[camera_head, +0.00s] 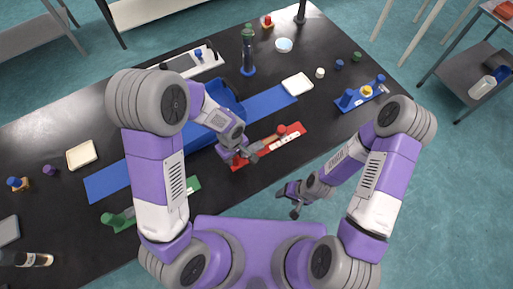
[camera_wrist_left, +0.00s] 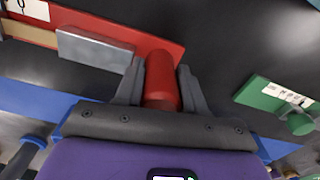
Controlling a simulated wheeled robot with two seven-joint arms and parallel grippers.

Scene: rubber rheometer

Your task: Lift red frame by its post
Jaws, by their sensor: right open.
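The red frame (camera_head: 296,133) lies long and slanted near the front edge of the black table in the head view. It has a white label and a brown strip. A round red knob (camera_head: 282,129) shows toward its right end. My left gripper (camera_head: 247,157) is at its left end. In the left wrist view, the red post (camera_wrist_left: 161,82) stands between the fingers of my left gripper (camera_wrist_left: 160,90), which fit closely against both sides. The red base (camera_wrist_left: 120,34) and a silver block (camera_wrist_left: 95,48) show beyond. My right gripper (camera_head: 289,202) is open and empty beyond the table's front edge.
A blue strip (camera_head: 268,103) runs behind the red frame. A green frame (camera_head: 125,217) lies front left, partly behind my left arm. A blue rack (camera_head: 357,98) stands at the right, a cream pad (camera_head: 297,84) behind.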

